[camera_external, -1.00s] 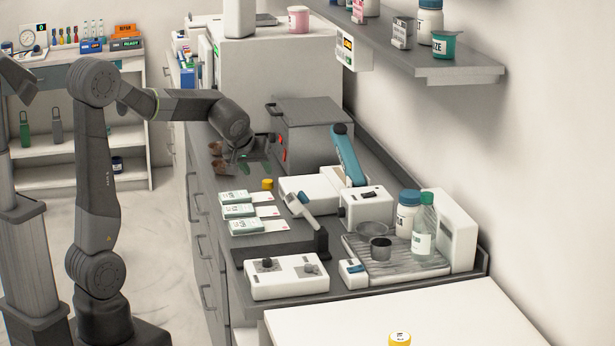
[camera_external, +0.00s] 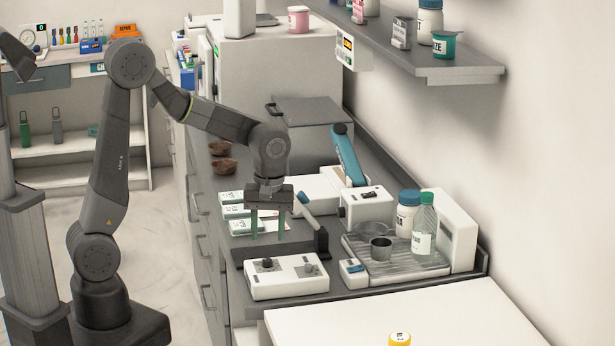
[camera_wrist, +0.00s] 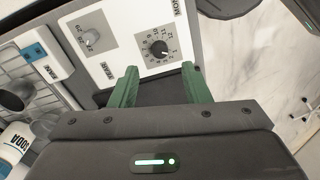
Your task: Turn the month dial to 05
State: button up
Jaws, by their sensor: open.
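The white dial box (camera_external: 286,285) stands at the front of the counter and also shows in the wrist view (camera_wrist: 128,20). The black month dial (camera_wrist: 159,47), ringed by small numbers, is on it; it is at the left of the box in the outside view (camera_external: 267,263). I cannot read its setting surely. A grey dial (camera_wrist: 91,37) sits beside it. My gripper (camera_external: 268,230) points down, open and empty, behind and above the box. In the wrist view its green fingers (camera_wrist: 160,78) are apart, with the month dial beyond the gap, untouched.
A stamp-like handle (camera_external: 308,206) stands close to my gripper. A metal tray (camera_external: 400,262) with a cup and bottles is on the right. Brown bowls (camera_external: 222,167) stand farther back.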

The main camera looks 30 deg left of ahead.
aim_at(267, 259)
notch_tip(267, 259, down, 6)
jog(key=shift+a+f, duration=0.15)
jog(key=shift+f, duration=0.1)
grip_shut()
